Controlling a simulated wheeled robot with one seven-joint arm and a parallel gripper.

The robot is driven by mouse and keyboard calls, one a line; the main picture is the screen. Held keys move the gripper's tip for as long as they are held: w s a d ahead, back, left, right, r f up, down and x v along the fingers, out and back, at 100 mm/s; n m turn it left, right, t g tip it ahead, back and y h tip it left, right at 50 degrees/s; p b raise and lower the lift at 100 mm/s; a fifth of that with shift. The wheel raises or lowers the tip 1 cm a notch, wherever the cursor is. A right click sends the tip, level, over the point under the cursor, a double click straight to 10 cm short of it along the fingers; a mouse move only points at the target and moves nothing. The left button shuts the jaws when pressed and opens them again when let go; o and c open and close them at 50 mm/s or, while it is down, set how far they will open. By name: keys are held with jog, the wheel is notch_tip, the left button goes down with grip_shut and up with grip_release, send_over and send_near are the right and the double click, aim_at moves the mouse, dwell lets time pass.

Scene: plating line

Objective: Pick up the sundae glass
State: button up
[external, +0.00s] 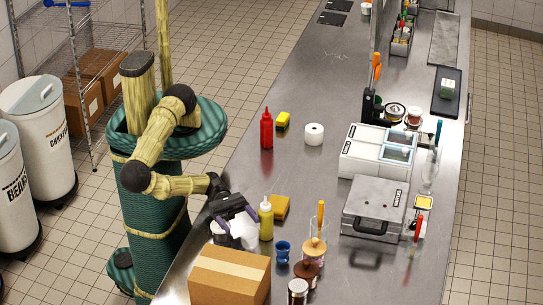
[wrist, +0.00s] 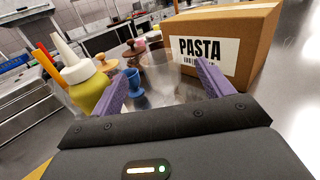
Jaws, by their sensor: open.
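A clear, footless-looking glass (wrist: 162,78), probably the sundae glass, stands between my fingers in the wrist view, in front of the pasta box. Its base is hidden by my gripper's body. In the external view a pale, translucent shape (external: 246,233) under my gripper appears to be the same glass. My gripper (external: 239,219) is open above the counter's near left edge. In the wrist view its purple fingers (wrist: 163,76) spread to either side of the glass; I cannot tell whether either touches it.
The pasta box (external: 228,275) stands close to the gripper. A yellow squeeze bottle (external: 266,221) and a blue cup (external: 283,252) stand to the right. Brown-lidded jars (external: 298,290) are nearby.

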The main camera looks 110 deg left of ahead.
aim_at(249, 234)
jog(key=shift+w+d+r, duration=0.1)
jog(key=shift+w+d, duration=0.1)
jog(key=shift+w, duration=0.05)
jog(key=p+x, duration=0.2)
jog(key=x, duration=0.3)
jog(key=shift+w+d+r, duration=0.1)
jog(key=shift+d, duration=0.05)
jog(key=shift+w+d, duration=0.15)
dwell(0.4)
